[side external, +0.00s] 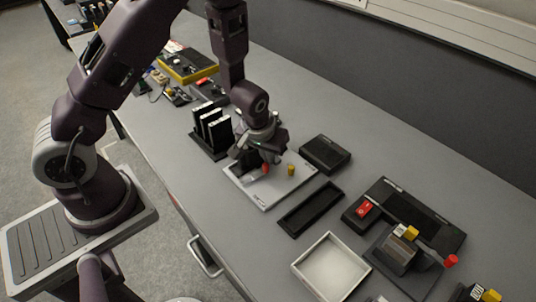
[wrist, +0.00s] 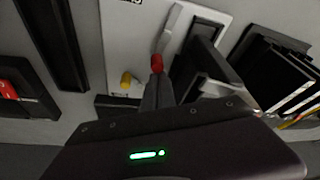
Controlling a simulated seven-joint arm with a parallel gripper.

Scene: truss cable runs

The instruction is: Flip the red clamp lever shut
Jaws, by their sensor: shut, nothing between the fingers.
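The clamp lever is a pale bar with a red tip (wrist: 157,63). In the wrist view the bar runs from the tip toward the top of the picture. The red tip also shows in the side view (side external: 265,168), low over a light grey plate (side external: 266,198). My gripper (wrist: 157,82) is shut and empty, its fingertips right at the red tip. I cannot tell whether they touch it. A dark block (wrist: 204,62) stands beside the lever on the plate. In the side view my gripper (side external: 262,160) hides part of the clamp. The lever's exact angle is unclear.
A yellow knob (side external: 291,170) stands on the plate near the lever. A rack of black upright slabs (side external: 212,132) is close on the left. A black tray (side external: 311,208), a black box (side external: 325,154) and an empty white tray (side external: 331,268) lie to the right.

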